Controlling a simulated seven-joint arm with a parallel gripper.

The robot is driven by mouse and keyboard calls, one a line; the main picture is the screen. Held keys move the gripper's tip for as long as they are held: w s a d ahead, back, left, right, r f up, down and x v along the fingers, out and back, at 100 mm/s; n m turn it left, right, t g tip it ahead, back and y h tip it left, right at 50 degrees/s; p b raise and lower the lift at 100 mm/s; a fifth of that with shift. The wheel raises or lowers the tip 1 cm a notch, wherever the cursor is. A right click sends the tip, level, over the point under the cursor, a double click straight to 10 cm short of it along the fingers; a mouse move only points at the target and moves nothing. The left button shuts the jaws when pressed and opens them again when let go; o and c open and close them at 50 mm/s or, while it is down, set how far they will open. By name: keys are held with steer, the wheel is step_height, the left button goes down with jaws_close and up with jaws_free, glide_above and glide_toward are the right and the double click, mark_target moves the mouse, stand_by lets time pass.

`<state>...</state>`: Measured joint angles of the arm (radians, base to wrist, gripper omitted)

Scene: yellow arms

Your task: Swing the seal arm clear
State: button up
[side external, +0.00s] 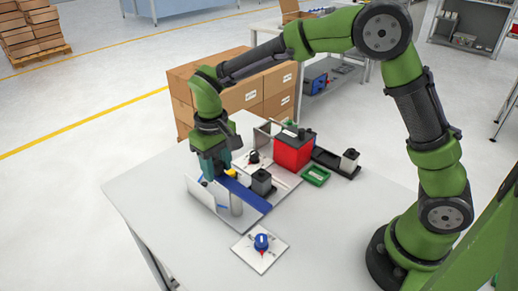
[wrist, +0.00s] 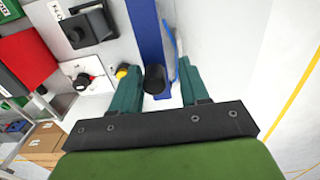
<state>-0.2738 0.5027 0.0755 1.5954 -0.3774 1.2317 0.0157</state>
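The seal arm looks to be the long flat blue bar (side external: 248,193) on the fixture at the table's middle; it also shows in the wrist view (wrist: 149,32), running up from a black knob (wrist: 154,79). My gripper (side external: 212,172) is above the bar's far left end, pointing down. In the wrist view its two teal fingers (wrist: 158,72) are apart, one on each side of the black knob, with gaps visible. I cannot tell how deep the fingertips reach beside the knob. In the side view my gripper hides the knob and that end of the bar.
A yellow knob (wrist: 122,72) is close to the left finger. A thin blue strip (wrist: 168,45) is near the right finger. A white upright panel (side external: 200,192), a grey-black block (side external: 262,182) and a red box (side external: 292,152) stand nearby. A blue dial plate (side external: 261,243) lies in front.

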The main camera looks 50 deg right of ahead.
steer(key=shift+d+r, duration=0.1)
steer(key=shift+w+r, duration=0.1)
steer(key=shift+r, duration=3.6)
steer(key=shift+f, duration=0.35)
steer(key=shift+s+d+f, duration=0.1)
steer(key=shift+s+f, duration=0.25)
steer(key=shift+s, duration=0.2)
steer(key=s+d+r+m+t+y, duration=0.1)
steer(key=s+d+r+m+t, duration=0.1)
steer(key=s+d, duration=0.3)
steer(key=s+d+r+m+t+y, duration=0.1)
steer(key=s+d+r+t, duration=0.4)
steer(key=s, duration=0.8)
steer(key=shift+s+d+m, duration=0.25)
steer(key=shift+d+m, duration=0.25)
steer(key=shift+d, duration=0.1)
